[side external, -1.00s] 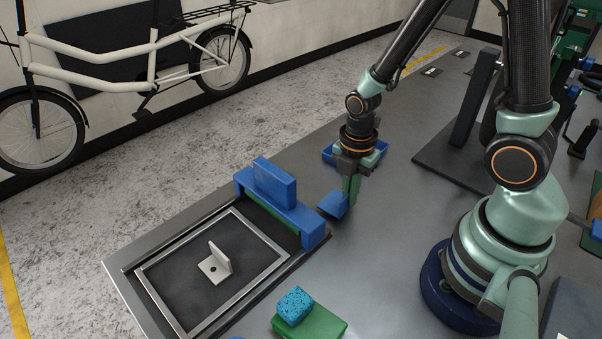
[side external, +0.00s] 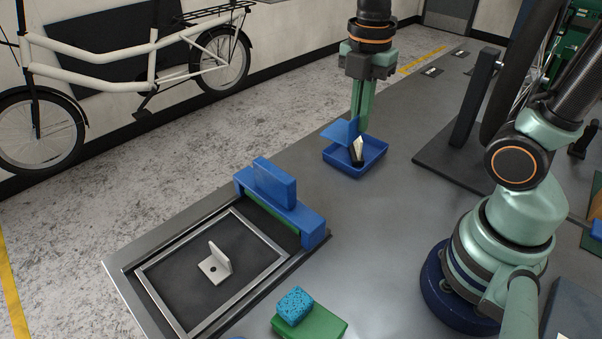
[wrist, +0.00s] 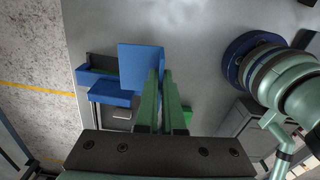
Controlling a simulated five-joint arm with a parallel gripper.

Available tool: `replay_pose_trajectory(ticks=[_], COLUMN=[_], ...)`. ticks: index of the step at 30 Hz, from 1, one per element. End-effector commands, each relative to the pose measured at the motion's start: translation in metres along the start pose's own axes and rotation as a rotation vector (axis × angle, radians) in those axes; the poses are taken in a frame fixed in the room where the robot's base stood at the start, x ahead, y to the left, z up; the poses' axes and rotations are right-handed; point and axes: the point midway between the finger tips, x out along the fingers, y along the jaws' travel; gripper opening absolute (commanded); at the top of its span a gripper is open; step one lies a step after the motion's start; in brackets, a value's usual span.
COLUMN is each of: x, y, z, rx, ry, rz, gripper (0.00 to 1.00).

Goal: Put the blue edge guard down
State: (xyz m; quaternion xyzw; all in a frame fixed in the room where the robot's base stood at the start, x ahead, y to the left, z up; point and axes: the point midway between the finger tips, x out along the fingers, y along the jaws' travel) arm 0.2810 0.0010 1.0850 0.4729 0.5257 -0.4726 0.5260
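The blue edge guard (side external: 341,131) is a small angled plate held at the tips of my gripper (side external: 361,126). The gripper's green fingers point down and are shut on it. In the side external view the guard overlaps the back of a shallow blue tray (side external: 352,170); whether it touches the tray I cannot tell. In the wrist view the guard (wrist: 139,62) is a flat blue face left of the fingertips (wrist: 160,76), hiding part of what lies behind it.
A blue block fixture (side external: 275,190) lies by a metal frame (side external: 160,292) with an L-bracket (side external: 217,265). A blue sponge (side external: 295,304) sits on a green block (side external: 318,325). The grey bench between is clear.

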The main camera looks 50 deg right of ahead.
Motion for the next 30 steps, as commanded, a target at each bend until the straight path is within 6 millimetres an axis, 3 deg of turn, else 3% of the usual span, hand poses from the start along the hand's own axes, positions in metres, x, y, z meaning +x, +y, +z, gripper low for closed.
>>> replay_pose_trajectory(ticks=[5,8,18,24,30], x=[-0.014,-0.022,-0.034,-0.028,-0.016], y=[0.025,0.047,0.105,0.119,0.116], z=[0.023,0.047,0.156,0.23,0.297], rx=[0.086,0.165,0.457,0.626,0.777], ry=[0.0,0.0,0.001,0.001,0.001], rz=[-0.001,-0.002,-0.004,-0.004,-0.003], gripper=[0.0,0.0,0.0,0.0,0.0])
